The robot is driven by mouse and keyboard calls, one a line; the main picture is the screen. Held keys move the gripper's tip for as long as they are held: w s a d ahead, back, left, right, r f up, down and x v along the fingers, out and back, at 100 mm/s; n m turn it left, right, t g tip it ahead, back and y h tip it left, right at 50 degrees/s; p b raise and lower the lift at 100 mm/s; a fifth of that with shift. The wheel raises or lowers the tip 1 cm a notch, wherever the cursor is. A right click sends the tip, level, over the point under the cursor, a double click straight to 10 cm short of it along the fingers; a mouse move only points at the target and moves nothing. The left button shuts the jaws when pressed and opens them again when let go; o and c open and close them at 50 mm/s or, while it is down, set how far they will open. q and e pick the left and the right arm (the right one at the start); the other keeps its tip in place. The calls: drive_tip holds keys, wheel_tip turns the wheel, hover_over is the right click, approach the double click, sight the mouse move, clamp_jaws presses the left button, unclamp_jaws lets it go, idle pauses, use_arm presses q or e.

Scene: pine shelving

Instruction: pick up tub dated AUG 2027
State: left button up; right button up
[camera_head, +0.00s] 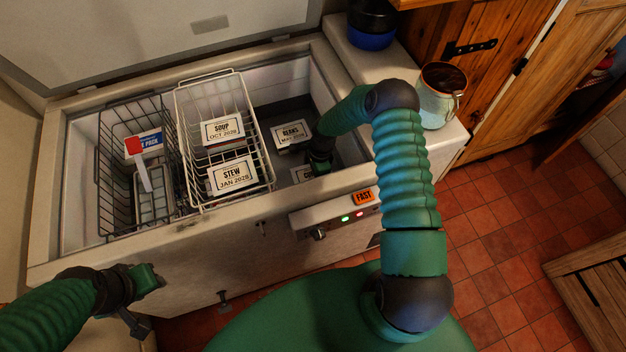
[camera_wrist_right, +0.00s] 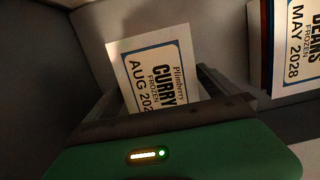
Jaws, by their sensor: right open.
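The curry tub (camera_wrist_right: 155,75) has a white label reading CURRY FROZEN and AUG 202, with the last digit hidden by my gripper. In the head view only a corner of its label (camera_head: 304,174) shows, low in the right part of the freezer. My right gripper (camera_head: 320,163) reaches down into the freezer beside it. In the right wrist view the open jaws (camera_wrist_right: 165,88) are close to the tub, with the label showing between the fingers; contact cannot be told. My left gripper (camera_head: 150,279) is outside the freezer's front, and its jaw opening is unclear.
A beans tub (camera_head: 291,136), dated MAY 2028 (camera_wrist_right: 295,45), lies near the curry tub. A white wire basket (camera_head: 208,92) holds soup and stew tubs. A dark wire basket (camera_head: 112,190) is at left. The freezer's front rim (camera_head: 330,188) lies below my right arm.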

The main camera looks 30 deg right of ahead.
drive_tip(key=c, duration=1.8)
